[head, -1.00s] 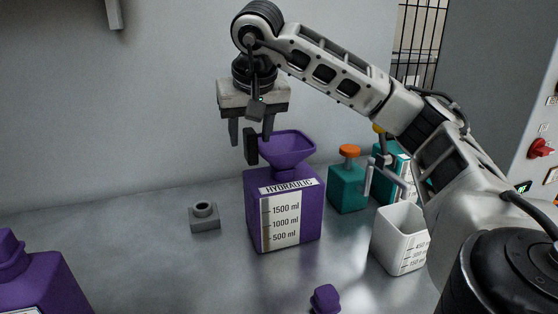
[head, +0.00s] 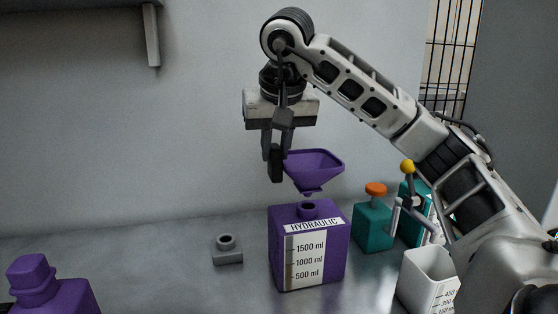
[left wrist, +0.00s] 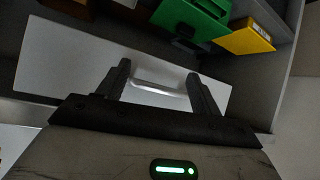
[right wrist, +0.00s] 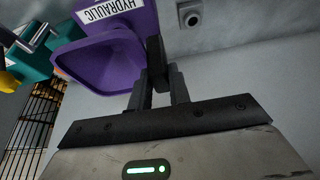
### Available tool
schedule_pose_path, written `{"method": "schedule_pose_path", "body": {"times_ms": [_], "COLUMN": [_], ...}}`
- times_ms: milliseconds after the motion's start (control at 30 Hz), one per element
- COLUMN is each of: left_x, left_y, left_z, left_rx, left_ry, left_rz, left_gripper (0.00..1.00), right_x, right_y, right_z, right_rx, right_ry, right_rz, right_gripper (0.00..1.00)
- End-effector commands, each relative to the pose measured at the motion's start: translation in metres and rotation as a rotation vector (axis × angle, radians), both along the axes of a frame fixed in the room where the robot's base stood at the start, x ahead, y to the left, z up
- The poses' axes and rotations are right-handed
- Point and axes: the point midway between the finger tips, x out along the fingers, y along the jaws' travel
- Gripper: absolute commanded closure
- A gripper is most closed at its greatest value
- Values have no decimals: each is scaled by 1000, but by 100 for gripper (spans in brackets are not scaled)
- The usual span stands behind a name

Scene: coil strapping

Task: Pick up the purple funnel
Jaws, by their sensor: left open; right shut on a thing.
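The purple funnel (head: 314,168) hangs upright in the air in the head view, with its spout just above the open neck of the purple HYDRAULIC bottle (head: 337,262). My right gripper (head: 275,165) is shut on the funnel at its left side. In the right wrist view the funnel (right wrist: 98,62) shows its wide mouth beside the right fingertips (right wrist: 158,62), and the bottle's label lies beyond it. My left gripper (left wrist: 158,80) is open; in the left wrist view its fingers are in front of a pale panel with a metal handle (left wrist: 158,88). It is not in the head view.
A teal bottle with an orange cap (head: 373,224) and a white measuring beaker (head: 426,276) stand right of the bottle. A small grey holder (head: 227,250) and another purple bottle (head: 50,290) are left. Green (left wrist: 192,18) and yellow bins (left wrist: 245,37) show in the left wrist view.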

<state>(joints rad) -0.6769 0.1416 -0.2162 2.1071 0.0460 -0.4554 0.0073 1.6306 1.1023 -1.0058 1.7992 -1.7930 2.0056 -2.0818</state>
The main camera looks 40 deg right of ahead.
Motion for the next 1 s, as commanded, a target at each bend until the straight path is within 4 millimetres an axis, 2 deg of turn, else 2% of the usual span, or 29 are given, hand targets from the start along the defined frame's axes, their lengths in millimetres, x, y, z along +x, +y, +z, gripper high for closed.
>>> {"method": "schedule_pose_path", "body": {"times_ms": [33,100,200,400,600,800,1000], "left_x": [0,-2,-4,-5,-2,-1,-1], "left_y": [0,2,5,7,9,9,8], "left_z": [11,19,20,17,18,19,19], "left_rx": [5,25,44,53,57,54,49], "left_ry": [2,6,19,27,22,20,21], "left_rz": [-1,-6,-11,-12,-8,-4,1], "left_gripper": [35,35,35,35,35,35,35], "right_x": [-5,-12,-21,-45,-59,-66,-67], "right_y": [8,18,34,71,95,105,106], "right_z": [20,38,56,68,78,82,82], "right_rx": [-3,-5,-5,-5,-2,-1,-1], "right_ry": [-9,-9,-8,-5,-4,-3,-1], "right_rz": [4,3,4,4,2,-1,-1], "right_gripper": [100,100,100,100,100,100,100]}}
